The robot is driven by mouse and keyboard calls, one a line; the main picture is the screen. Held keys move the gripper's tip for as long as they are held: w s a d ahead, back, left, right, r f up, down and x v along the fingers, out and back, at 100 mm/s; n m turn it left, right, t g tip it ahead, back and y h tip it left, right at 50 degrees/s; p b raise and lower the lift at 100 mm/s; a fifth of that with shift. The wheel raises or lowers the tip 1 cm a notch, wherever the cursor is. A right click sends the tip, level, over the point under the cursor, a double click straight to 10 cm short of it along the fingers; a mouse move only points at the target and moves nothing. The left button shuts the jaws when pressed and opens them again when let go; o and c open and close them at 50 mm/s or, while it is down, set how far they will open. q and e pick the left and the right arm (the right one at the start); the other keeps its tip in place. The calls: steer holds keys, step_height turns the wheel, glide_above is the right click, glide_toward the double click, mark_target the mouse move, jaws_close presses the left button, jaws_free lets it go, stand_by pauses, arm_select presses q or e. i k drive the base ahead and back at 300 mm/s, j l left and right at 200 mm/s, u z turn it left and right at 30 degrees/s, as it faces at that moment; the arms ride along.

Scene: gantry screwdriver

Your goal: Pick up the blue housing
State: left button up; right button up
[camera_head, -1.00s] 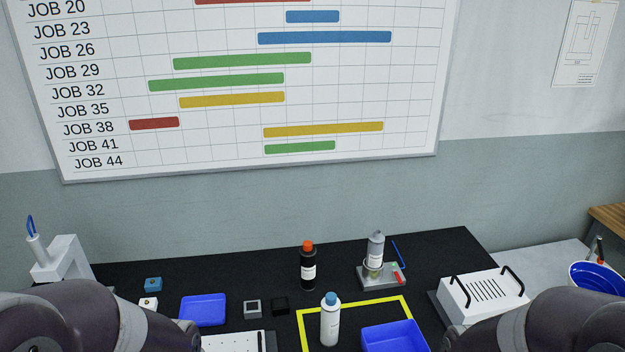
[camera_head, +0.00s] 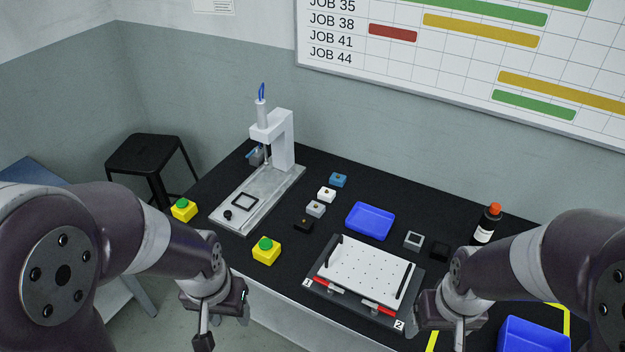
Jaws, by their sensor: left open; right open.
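The blue housing (camera_head: 338,180) is a small blue block on the black table, at the far end of a short row of small blocks, right of the gantry screwdriver (camera_head: 275,145). Nothing touches it. My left gripper (camera_head: 222,325) hangs at the lower left, off the table's front edge, open and empty, well short of the housing. My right gripper (camera_head: 440,335) is at the lower right near the white perforated plate, open, its fingertips partly cut off by the frame's bottom edge.
White (camera_head: 327,194), grey (camera_head: 316,209) and black (camera_head: 303,225) blocks stand in front of the housing. A blue tray (camera_head: 371,221) lies to their right. Yellow button boxes (camera_head: 266,251) (camera_head: 184,209) sit along the front edge. The perforated plate (camera_head: 366,272) and an orange-capped bottle (camera_head: 487,225) are further right.

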mark_target(340, 181)
steer(key=i+j+z, duration=0.3)
steer(key=z, duration=0.15)
steer(key=i+j+z, duration=0.2)
steer(key=j+z, duration=0.2)
steer(key=i+j+z, duration=0.2)
steer(key=j+z, duration=0.25)
steer(key=l, duration=0.1)
